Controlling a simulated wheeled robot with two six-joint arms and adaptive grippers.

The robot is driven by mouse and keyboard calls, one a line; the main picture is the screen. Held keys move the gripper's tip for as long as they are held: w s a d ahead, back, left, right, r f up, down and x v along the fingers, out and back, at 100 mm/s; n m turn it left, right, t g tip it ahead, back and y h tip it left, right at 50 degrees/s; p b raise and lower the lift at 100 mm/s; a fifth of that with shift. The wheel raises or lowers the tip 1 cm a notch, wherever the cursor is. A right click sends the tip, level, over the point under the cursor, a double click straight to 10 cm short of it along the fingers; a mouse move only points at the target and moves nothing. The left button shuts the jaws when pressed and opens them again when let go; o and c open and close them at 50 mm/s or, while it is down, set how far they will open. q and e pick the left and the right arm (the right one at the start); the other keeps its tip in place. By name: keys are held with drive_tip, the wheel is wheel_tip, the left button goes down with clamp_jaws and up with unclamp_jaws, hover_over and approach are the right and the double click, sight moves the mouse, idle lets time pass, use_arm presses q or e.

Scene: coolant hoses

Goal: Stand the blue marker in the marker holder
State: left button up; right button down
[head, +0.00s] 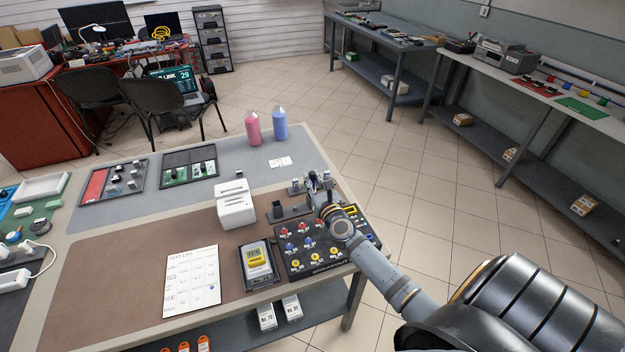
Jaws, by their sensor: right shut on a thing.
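My right gripper (318,182) reaches in from the lower right and is over the far right part of the workbench, behind the breakout box. It is shut on a small thin thing, which looks like the blue marker (312,176); the fingers hide most of it. A low dark holder (291,211), seemingly the marker holder, stands just left of the gripper. I cannot tell whether the marker touches it. My left gripper is not in view.
The breakout box (308,262) with colored knobs lies under my right wrist. Pink (252,128) and blue (280,126) bottles stand farther back.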

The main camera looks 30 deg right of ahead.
drive_tip(key=shift+f+b, duration=0.7)
drive_tip(key=shift+f, duration=0.2)
drive_tip(key=c, duration=1.2)
unclamp_jaws()
drive_tip(key=o, duration=0.3)
